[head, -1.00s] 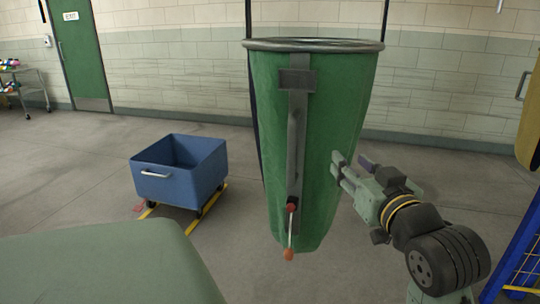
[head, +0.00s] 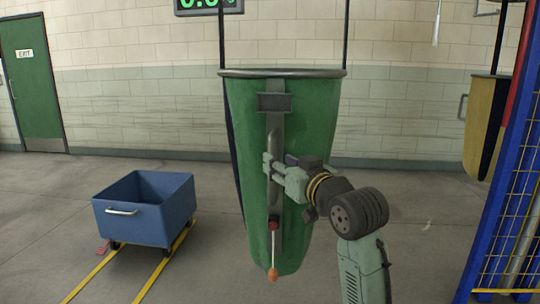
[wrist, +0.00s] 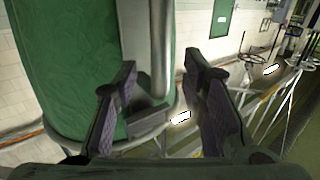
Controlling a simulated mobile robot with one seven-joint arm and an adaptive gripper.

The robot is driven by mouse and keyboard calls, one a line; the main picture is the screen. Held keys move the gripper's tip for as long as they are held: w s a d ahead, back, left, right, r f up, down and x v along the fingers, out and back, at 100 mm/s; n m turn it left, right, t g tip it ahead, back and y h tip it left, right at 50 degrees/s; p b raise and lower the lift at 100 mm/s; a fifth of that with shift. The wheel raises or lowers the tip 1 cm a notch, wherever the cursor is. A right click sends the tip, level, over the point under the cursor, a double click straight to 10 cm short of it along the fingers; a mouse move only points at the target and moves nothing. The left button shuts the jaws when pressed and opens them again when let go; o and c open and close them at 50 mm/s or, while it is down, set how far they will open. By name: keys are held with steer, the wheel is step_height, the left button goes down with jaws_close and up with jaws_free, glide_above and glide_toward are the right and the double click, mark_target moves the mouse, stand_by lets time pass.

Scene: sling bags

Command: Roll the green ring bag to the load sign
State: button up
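The green ring bag (head: 310,120) hangs from two dark straps by a grey metal ring. A grey strip with a bar handle (head: 274,145) runs down its front, with a red knob and an orange-ended cord below. My gripper (head: 268,167) is in front of this handle. The wrist view shows the bag (wrist: 65,60) at left, seemingly upside down, and the grey handle (wrist: 161,45) appearing between my open fingers (wrist: 165,105). I cannot tell whether they touch it. No sign reading "load" is legible.
A blue cart (head: 150,210) stands on yellow floor rails (head: 92,278) at left. A blue frame with yellow mesh (head: 515,210) is at right, near a tan hanging bag (head: 480,120). A digital display (head: 208,5) hangs above. A green exit door (head: 38,95) is far left.

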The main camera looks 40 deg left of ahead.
steer(key=x, duration=0.4)
steer(key=shift+w+a+p, duration=0.15)
steer(key=shift+a+p, duration=0.25)
jaws_close()
stand_by(0.5)
